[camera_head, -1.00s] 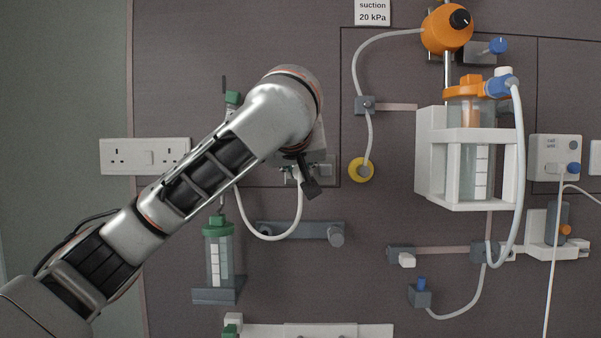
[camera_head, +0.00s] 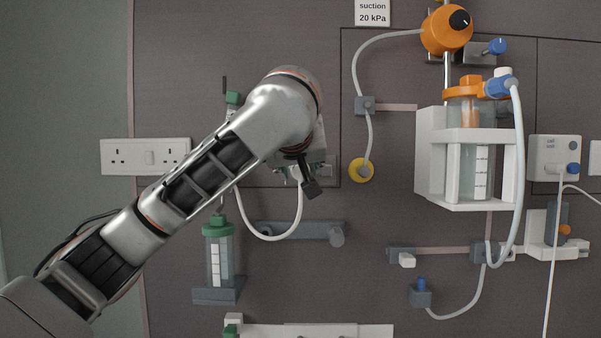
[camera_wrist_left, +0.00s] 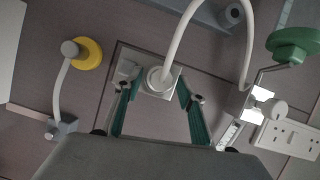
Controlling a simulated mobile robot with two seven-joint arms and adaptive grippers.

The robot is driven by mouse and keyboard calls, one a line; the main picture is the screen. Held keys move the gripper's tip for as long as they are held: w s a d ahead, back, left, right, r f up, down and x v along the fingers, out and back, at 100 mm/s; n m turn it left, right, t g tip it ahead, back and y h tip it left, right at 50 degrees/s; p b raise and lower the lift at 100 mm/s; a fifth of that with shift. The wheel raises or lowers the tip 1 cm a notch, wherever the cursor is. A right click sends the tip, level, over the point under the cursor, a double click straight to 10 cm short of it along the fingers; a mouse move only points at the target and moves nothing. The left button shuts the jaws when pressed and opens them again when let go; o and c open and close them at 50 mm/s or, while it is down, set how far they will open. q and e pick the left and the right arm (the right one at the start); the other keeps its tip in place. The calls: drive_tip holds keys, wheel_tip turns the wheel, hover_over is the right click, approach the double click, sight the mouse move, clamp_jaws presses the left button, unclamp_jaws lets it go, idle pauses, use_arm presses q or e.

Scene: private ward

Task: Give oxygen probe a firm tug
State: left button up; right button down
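The oxygen probe (camera_wrist_left: 160,79) is a white round plug with a white hose. In the left wrist view it sits at a pale square wall outlet (camera_wrist_left: 131,68), and its hose loops up and away to the right. My left gripper (camera_wrist_left: 158,84) is open, with one teal finger on each side of the probe. Gaps show between the fingers and the probe, and I see no clear contact. In the head view, my left arm and gripper (camera_head: 305,181) partly hide the outlet, and the white hose (camera_head: 268,238) hangs below. My right gripper is not in view.
A yellow-ringed outlet with a grey plug (camera_head: 362,170) is close to the right of my gripper. The green-capped bottle (camera_head: 219,262) hangs below my forearm. A socket plate (camera_head: 144,156) is at left; the suction canister in its white holder (camera_head: 472,165) is at right.

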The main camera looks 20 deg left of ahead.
use_arm(q)
drive_tip(key=f+b+v, duration=0.1)
drive_tip(key=b+v, duration=0.1)
drive_tip(key=v, duration=1.3)
drive_tip(key=shift+s+d, duration=0.2)
drive_tip(key=shift+s, duration=0.45)
